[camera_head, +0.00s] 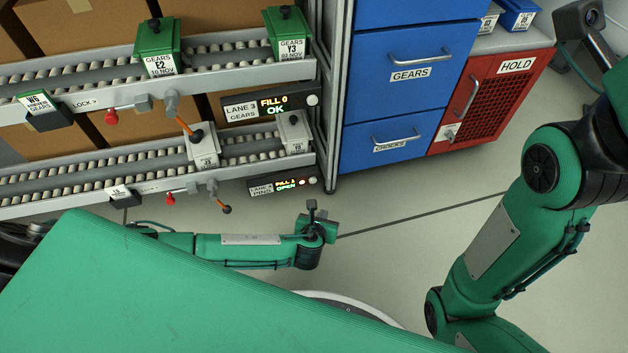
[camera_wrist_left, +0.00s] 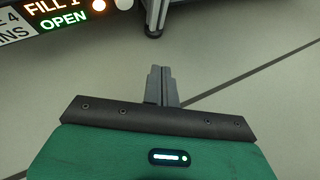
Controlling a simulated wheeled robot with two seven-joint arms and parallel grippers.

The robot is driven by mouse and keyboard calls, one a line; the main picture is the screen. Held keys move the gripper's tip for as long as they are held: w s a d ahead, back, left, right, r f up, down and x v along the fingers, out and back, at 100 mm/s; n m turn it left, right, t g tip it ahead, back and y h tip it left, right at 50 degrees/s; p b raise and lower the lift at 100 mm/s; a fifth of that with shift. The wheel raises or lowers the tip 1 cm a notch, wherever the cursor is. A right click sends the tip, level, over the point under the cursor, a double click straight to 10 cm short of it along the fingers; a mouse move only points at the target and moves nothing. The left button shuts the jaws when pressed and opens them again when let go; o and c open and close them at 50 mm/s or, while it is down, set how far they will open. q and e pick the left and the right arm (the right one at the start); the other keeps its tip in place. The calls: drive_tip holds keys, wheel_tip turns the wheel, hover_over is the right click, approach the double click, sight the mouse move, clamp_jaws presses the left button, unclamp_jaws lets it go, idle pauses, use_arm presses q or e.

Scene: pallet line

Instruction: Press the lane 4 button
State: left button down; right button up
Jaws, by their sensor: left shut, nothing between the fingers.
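The lane 4 panel (camera_head: 275,187) hangs at the end of the lower roller lane and reads PINS and OPEN. In the left wrist view the panel (camera_wrist_left: 50,17) is at the top left, with the glowing lamp (camera_wrist_left: 98,5) and the pale button (camera_wrist_left: 123,4) cut by the top edge. My left gripper (camera_head: 312,206) is just below the panel's right end, apart from it. Its fingers (camera_wrist_left: 161,70) are shut and empty. My right gripper is out of view.
The lane 3 panel (camera_head: 269,107) reads OK, above lane 4. Bins stand on both lanes, and levers (camera_head: 220,200) stick out to the panel's left. Blue drawers (camera_head: 400,70) and a red HOLD cabinet (camera_head: 490,98) stand to the right. Floor between is clear.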

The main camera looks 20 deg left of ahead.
sight(313, 181)
use_arm(q)
drive_tip(key=w+a+b, duration=0.3)
drive_tip(key=w+a, duration=0.2)
drive_tip(key=w, duration=0.2)
drive_tip(key=shift+w+b, duration=0.15)
drive_tip(key=shift+b, duration=0.15)
idle(0.9)
idle(0.7)
idle(0.3)
